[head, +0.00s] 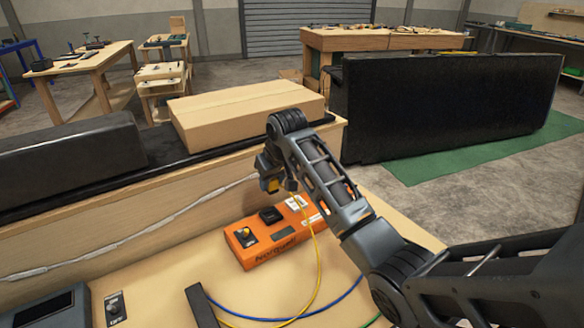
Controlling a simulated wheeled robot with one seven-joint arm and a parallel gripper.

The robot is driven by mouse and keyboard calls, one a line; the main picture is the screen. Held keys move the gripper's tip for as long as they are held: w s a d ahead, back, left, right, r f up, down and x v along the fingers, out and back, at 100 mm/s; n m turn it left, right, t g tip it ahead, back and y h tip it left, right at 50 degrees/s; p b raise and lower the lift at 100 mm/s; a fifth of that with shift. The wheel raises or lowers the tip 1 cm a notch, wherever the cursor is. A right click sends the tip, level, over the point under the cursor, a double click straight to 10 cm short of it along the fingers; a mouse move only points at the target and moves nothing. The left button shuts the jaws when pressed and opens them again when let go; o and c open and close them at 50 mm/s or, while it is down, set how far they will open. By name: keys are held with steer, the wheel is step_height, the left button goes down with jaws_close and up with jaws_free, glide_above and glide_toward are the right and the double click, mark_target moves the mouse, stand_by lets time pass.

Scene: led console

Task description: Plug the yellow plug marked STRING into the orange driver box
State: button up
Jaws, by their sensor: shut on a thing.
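The orange driver box (258,250) sits on the wooden console top in the middle of the head view. It has dark fittings on its top and lettering on its front face. My gripper (268,184) is above the box's back edge, pointing down. It is shut on the yellow plug (272,186), of which only a small part shows between the fingers. The STRING marking cannot be read. A yellow cable (318,262) hangs near the gripper, passes in front of the box's right part and curves down to the console top. The plug is apart from the box.
A blue cable (330,303) curves over the console top. A dark angled bar (200,306) stands in front of the box. A small switch plate (115,307) is at the lower left. A wooden back wall with a grey cable (150,232) rises behind.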

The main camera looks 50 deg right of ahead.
mark_target(271, 194)
steer(key=shift+w+a+f, duration=0.15)
steer(key=shift+a+f, duration=0.05)
steer(key=shift+a, duration=0.2)
step_height(271, 194, down, 5)
steer(key=b, duration=0.5)
steer(key=shift+f, duration=0.1)
steer(key=shift+f+b, duration=0.4)
steer(key=shift+f, duration=0.5)
steer(key=shift+p, duration=0.8)
steer(key=shift+f, duration=0.6)
stand_by(1.4)
